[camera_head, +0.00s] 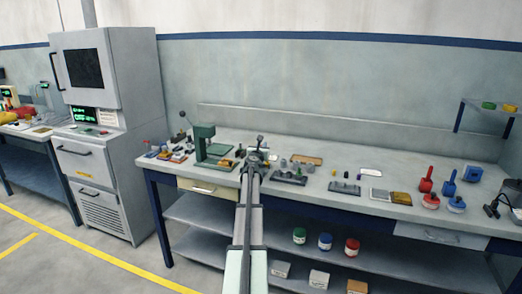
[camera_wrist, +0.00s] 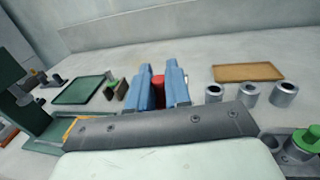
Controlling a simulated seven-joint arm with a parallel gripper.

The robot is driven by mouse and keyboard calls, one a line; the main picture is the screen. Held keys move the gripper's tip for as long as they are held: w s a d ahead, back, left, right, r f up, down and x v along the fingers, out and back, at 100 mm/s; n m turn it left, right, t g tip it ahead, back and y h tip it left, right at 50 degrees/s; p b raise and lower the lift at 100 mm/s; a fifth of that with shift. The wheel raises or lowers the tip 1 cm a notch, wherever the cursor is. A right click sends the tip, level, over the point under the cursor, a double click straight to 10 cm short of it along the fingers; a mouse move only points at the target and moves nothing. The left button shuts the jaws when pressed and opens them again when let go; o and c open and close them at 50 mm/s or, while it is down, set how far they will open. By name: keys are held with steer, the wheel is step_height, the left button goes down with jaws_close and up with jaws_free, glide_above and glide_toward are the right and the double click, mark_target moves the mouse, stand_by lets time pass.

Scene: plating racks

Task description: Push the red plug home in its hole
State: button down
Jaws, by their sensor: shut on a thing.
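The red plug (camera_wrist: 158,91) shows in the wrist view between the two blue fingers of my gripper (camera_wrist: 160,82). The gripper is shut on it, with a finger on either side. The plug's lower end is hidden, and I cannot tell whether it touches anything. No hole under the plug can be seen. In the head view my gripper (camera_head: 256,157) is over the bench, between the green press and a dark block; the plug cannot be made out there.
Grey hollow cylinders (camera_wrist: 249,94) stand right of the fingers, before a brown tray (camera_wrist: 248,72). A green plug (camera_wrist: 306,140) sits at the lower right. A green tray (camera_wrist: 80,90) lies left. The green press (camera_head: 205,145) and dark block (camera_head: 289,179) flank my gripper.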

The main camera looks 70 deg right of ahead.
steer(key=s+m+g, duration=0.5)
steer(key=s+g, duration=0.3)
steer(key=s, duration=0.1)
steer(key=shift+m+g+y, duration=0.3)
steer(key=shift+y, duration=0.1)
steer(key=shift+d, duration=0.1)
steer(key=shift+f, duration=2.8)
steer(key=shift+f, duration=1.7)
steer(key=c, duration=1)
jaws_free()
steer(key=v, duration=1.3)
steer(key=shift+a, duration=0.45)
